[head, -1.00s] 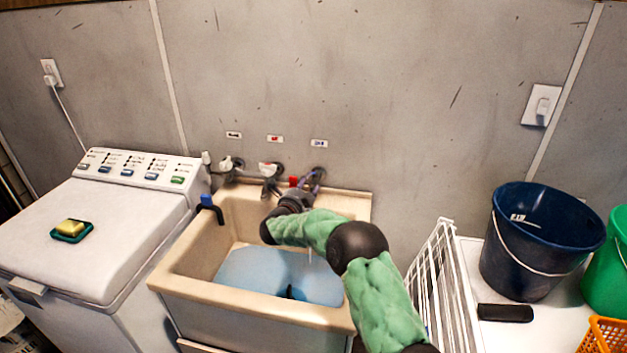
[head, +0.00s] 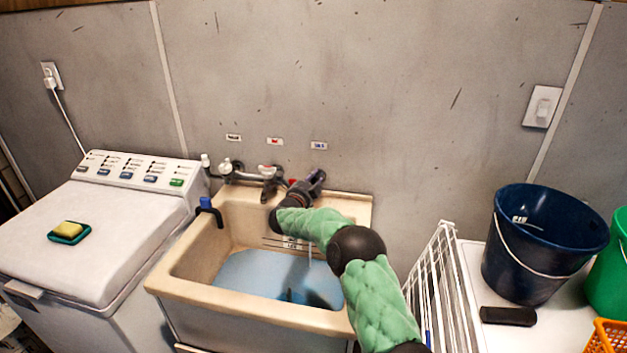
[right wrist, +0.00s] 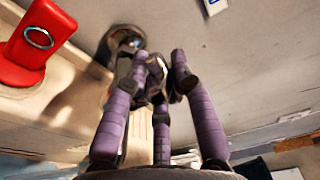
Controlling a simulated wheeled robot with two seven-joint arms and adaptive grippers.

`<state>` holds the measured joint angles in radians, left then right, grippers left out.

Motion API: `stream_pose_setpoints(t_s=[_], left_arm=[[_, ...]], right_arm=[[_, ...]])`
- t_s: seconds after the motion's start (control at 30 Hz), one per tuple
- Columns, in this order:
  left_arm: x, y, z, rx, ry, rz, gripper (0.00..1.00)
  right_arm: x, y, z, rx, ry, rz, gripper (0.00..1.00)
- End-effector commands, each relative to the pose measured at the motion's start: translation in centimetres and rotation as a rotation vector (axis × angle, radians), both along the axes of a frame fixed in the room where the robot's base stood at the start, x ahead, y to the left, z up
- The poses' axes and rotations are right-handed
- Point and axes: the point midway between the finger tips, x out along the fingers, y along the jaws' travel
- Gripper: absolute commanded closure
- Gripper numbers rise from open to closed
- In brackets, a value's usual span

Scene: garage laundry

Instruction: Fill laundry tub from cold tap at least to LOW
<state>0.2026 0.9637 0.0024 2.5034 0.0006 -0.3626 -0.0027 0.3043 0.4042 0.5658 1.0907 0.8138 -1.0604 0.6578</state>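The beige laundry tub (head: 190,285) holds pale blue water (head: 262,272). Dark level lines (head: 290,243) show on its back wall just above the water, partly behind my right arm; their lettering is too small to read. A thin stream (head: 310,254) falls into the tub beside my arm. My right gripper (head: 312,183) is at the rightmost wall tap, below a blue-lettered label (head: 319,145), and largely covers that tap. In the right wrist view its purple fingers (right wrist: 160,85) surround metal tap parts (right wrist: 150,68); whether they grip is unclear. My left gripper is out of view.
Other taps (head: 228,166) (head: 268,172) stand to the left. A red block with a ring (right wrist: 38,40) is near the gripper. A washing machine (head: 100,240) stands left of the tub. A white rack (head: 440,285) and dark blue bucket (head: 535,250) are at right.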

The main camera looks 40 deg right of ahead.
Motion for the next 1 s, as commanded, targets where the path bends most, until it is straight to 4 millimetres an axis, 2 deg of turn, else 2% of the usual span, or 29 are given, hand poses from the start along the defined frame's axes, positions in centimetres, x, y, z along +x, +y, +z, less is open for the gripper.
stream_pose_setpoints(t_s=[0.37,0.63,0.67,0.7,0.73,1.0], left_arm=[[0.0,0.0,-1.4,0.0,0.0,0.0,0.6],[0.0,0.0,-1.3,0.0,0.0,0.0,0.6],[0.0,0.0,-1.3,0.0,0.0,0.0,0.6],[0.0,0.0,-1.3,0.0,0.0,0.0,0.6],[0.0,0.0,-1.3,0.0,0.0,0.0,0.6],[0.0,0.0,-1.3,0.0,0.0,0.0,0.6]], right_arm=[[-0.1,-0.1,-0.2,-0.003,0.001,0.075,1.0],[0.0,0.0,0.0,-0.001,0.002,0.083,1.0],[0.0,0.0,0.0,-0.001,0.002,0.083,0.7],[0.0,0.0,0.0,-0.001,0.002,0.083,0.58],[0.0,0.0,0.0,-0.001,0.002,0.083,0.51],[0.0,0.0,0.0,-0.001,0.001,0.084,0.51]])
